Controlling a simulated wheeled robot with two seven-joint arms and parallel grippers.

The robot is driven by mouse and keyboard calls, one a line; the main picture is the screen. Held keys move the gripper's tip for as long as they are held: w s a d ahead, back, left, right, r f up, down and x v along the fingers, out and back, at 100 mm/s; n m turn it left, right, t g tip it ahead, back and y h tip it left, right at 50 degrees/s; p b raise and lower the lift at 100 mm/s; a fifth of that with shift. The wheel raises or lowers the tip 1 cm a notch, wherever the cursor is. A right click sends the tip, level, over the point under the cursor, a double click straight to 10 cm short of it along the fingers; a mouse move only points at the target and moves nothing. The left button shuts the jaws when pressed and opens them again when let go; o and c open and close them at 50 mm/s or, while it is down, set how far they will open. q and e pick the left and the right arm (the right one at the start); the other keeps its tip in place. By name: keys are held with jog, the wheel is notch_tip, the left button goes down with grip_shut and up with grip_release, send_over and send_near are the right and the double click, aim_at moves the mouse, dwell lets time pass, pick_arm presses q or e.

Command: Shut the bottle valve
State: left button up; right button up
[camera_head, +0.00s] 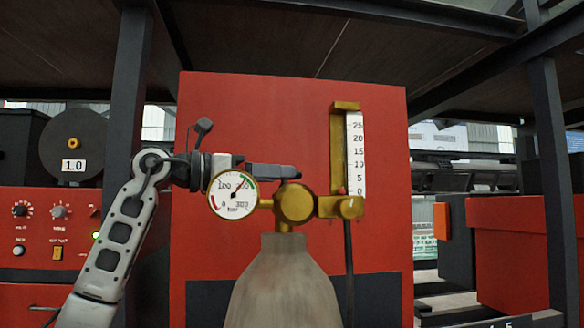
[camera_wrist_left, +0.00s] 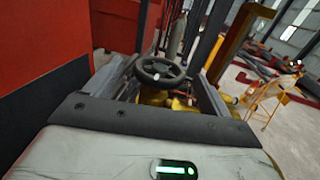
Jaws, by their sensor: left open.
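The grey gas bottle (camera_head: 284,285) stands upright in front of a red cabinet, with a brass valve body (camera_head: 294,204) on top. A round pressure gauge (camera_head: 232,195) sits at its left. My left gripper (camera_head: 285,172) is just above the brass body and hides the handwheel in the head view. In the left wrist view, the dark handwheel (camera_wrist_left: 158,69) shows between the two open fingers of my left gripper (camera_wrist_left: 163,66), with brass parts below it. I cannot tell whether a finger touches the wheel. My right gripper is not in view.
A brass flowmeter with a white scale (camera_head: 355,150) rises right of the valve. The red cabinet (camera_head: 260,110) is close behind. Dark posts (camera_head: 553,170) stand at both sides. A red control panel (camera_head: 40,235) with knobs is at the left.

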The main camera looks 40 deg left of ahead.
pick_arm(q)
jog(key=shift+p+x, duration=0.5)
jog(key=shift+x, duration=1.7)
jog(key=shift+c, duration=0.2)
jog(key=c, duration=0.9)
jog(key=shift+a, duration=0.1)
jog(key=o, duration=0.9)
jog(key=shift+o, duration=0.2)
jog(key=shift+s, duration=0.1)
